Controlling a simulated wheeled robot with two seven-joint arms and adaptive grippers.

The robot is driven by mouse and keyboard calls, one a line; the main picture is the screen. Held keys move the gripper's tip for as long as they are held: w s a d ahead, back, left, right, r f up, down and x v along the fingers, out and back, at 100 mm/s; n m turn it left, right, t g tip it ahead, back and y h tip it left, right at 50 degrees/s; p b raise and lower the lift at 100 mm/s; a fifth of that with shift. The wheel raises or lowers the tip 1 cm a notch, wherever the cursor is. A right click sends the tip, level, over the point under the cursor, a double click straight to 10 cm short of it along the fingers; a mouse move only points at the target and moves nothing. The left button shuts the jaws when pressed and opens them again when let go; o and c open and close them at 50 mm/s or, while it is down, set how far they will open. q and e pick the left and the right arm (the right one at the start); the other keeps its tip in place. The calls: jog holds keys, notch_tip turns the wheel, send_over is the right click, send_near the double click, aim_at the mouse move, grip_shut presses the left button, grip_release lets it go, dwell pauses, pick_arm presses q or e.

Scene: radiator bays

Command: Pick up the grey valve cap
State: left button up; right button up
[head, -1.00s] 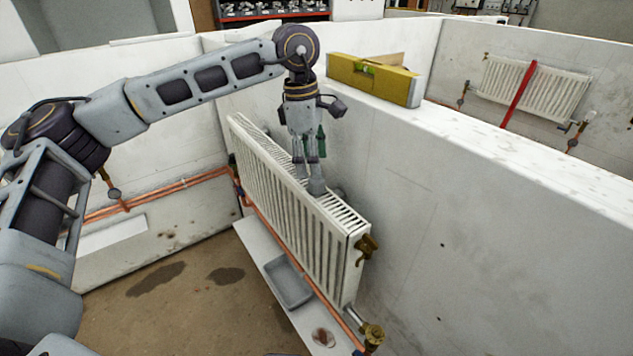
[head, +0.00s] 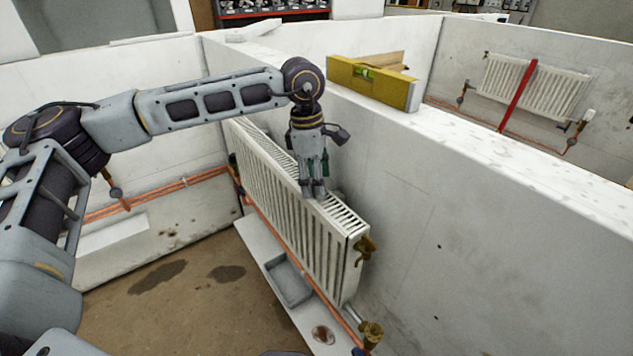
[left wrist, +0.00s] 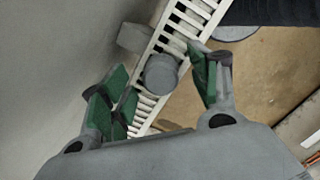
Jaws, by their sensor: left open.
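The grey valve cap (left wrist: 160,74) is a short round cylinder on the top grille of the white radiator (head: 345,235). In the left wrist view it sits between the green-padded fingers of my left gripper (left wrist: 158,84), with gaps to both sides. The fingers are open and not touching it. In the head view my left gripper (head: 313,190) points down at the radiator's top and hides the cap. My right gripper is not in view.
A grey block (left wrist: 135,38) sits beside the cap at the wall side. The wall rises close to the radiator's right, with a yellow spirit level (head: 372,83) on top. A brass valve (head: 366,248) is at the radiator's near end. A grey tray (head: 289,281) lies below.

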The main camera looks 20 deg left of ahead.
pick_arm(q)
jog(key=shift+f, duration=0.45)
jog(key=c, duration=0.9)
jog(key=shift+o, duration=0.2)
jog(key=shift+r, duration=0.1)
jog(key=shift+r+b, duration=0.85)
jog(key=shift+r, duration=4.1)
jog(key=shift+f, duration=0.2)
